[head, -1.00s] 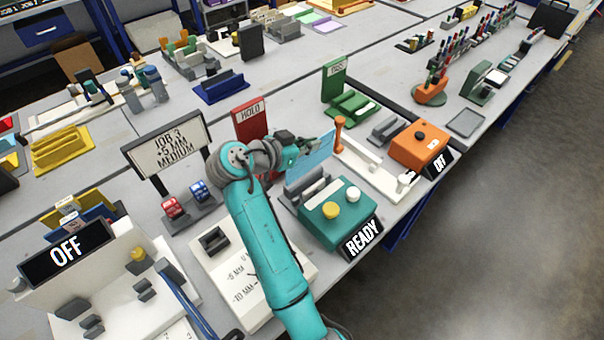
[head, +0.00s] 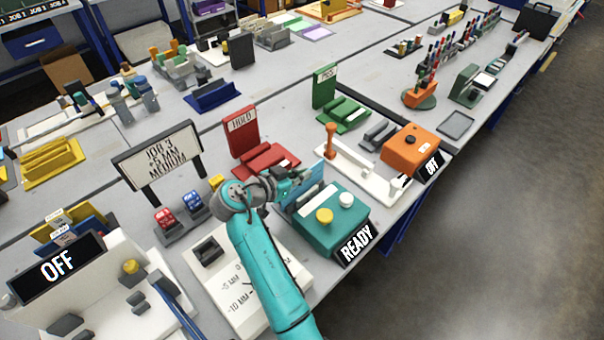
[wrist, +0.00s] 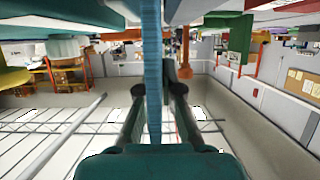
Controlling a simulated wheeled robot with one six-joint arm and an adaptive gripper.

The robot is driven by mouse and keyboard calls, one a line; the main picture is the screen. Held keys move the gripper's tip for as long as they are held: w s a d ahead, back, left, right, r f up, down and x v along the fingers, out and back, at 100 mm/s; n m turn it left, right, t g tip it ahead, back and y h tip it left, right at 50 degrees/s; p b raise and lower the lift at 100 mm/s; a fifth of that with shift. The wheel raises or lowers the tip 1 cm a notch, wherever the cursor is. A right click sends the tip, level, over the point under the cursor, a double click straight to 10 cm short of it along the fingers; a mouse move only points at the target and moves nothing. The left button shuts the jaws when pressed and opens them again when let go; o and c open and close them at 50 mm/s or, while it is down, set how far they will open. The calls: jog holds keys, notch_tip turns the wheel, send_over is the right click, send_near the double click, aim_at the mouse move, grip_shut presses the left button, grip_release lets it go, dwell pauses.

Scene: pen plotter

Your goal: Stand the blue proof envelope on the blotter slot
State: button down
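The blue proof envelope (head: 312,177) is a thin light-blue sheet, upright, in my gripper (head: 303,178). In the wrist view the envelope (wrist: 152,70) shows edge-on as a narrow blue strip between the two fingers, and my gripper (wrist: 158,98) is shut on it. In the head view it is just behind the teal unit (head: 328,222) with a yellow and a white knob and a READY sign. A grey slotted piece (head: 288,204) lies along that unit's back side, low by the envelope; I cannot tell whether it is the blotter slot or whether the envelope's lower edge touches it.
A red HOLD stand (head: 241,135) and a green PASS stand (head: 324,88) rise behind. An orange-handled white fixture (head: 365,172) and an orange unit (head: 408,147) with an OFF sign stand to the right. A JOB 3 sign (head: 160,158) is at left.

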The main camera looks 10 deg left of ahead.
jog(key=c, duration=1.3)
grip_release()
jog(key=shift+v, duration=3.75)
